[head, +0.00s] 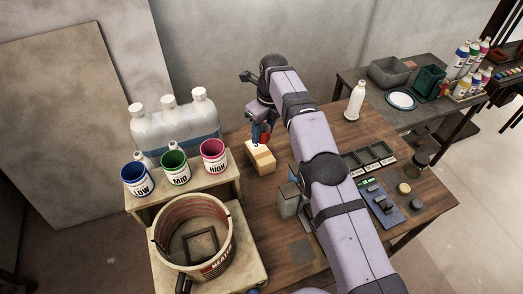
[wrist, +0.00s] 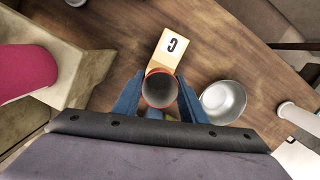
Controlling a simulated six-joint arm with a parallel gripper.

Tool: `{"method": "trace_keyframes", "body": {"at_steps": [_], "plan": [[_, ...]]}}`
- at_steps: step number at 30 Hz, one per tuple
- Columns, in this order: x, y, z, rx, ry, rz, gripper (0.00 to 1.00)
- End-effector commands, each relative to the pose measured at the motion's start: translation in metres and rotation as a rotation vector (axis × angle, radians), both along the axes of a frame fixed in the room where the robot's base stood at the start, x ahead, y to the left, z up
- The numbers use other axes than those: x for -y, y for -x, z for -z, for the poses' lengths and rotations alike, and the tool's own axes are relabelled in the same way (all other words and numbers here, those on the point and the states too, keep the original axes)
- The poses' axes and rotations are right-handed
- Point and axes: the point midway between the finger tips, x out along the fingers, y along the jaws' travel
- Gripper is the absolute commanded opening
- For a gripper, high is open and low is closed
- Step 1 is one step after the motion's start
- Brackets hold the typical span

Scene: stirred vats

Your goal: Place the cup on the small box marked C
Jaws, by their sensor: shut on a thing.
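My gripper (wrist: 160,95) is shut on a red-rimmed cup (wrist: 160,89) with a grey inside. I look down into the cup, and it appears empty. The small box (wrist: 167,48) is pale wood-coloured with a black C on its top. In the wrist view the cup overlaps the box's near edge. In the head view the box (head: 261,159) stands on the wooden table, and my gripper (head: 261,137) is just above and behind it. A little of the red cup (head: 266,133) shows there. I cannot tell whether the cup touches the box.
A metal bowl (wrist: 223,102) stands close to the right of the box in the wrist view. The pink HIGH bucket (head: 214,155) is on a stand at left, beside the MID (head: 174,167) and LOW (head: 138,179) buckets. A white bottle (head: 355,101) stands farther right.

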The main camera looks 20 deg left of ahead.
Motion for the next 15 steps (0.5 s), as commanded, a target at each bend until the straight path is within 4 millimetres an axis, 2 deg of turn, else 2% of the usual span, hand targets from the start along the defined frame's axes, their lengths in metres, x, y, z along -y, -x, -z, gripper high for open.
{"method": "trace_keyframes", "body": {"at_steps": [1, 8, 15], "plan": [[0.000, 0.001, 0.011, -0.002, 0.001, 0.000, 0.14], [0.001, 0.001, 0.039, -0.001, 0.001, 0.000, 0.13], [0.000, 0.000, 0.050, 0.001, -0.001, -0.001, 0.13]]}}
